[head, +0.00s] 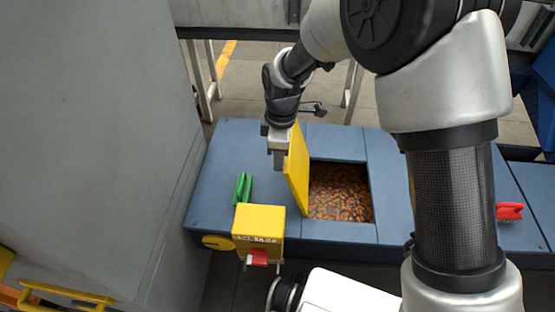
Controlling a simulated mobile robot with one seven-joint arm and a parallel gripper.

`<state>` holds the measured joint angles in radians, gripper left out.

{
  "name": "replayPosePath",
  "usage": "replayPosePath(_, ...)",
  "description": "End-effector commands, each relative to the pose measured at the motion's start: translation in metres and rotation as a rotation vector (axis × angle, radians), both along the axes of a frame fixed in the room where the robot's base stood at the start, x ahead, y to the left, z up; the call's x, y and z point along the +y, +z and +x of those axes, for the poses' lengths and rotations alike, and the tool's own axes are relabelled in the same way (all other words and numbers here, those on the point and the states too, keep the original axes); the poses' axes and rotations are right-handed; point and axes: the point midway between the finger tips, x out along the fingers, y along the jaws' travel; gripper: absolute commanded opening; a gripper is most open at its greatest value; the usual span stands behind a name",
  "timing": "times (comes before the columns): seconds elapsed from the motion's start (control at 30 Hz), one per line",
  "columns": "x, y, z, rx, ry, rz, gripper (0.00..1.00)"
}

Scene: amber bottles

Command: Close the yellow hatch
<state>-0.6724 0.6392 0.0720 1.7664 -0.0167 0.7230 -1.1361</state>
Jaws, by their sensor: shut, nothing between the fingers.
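The yellow hatch (297,168) stands raised, roughly upright, at the left side of a square opening in the blue bench. Many small amber bottles (340,193) fill the opening below. My gripper (278,160) is shut and empty, pointing down just left of the hatch's upper part. It appears close to the hatch's left face; I cannot tell whether it touches. The hatch's hinge edge is at the left rim of the opening.
On the blue bench (220,180), a green handle (242,188) stands left of the hatch. A yellow box (259,222) with a red part sits at the front edge. A red handle (509,211) lies far right. A large grey panel (90,130) borders the left.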

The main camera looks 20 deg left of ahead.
Motion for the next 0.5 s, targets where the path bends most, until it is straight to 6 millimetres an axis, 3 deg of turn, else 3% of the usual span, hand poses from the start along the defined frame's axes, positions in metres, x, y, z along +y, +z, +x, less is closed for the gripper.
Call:
replayPosePath(0.27, -0.014, 0.004, 0.005, 0.015, -0.007, 0.048, 0.0)
replayPosePath(0.5, -0.048, 0.011, 0.015, 0.053, -0.014, 0.166, 0.0)
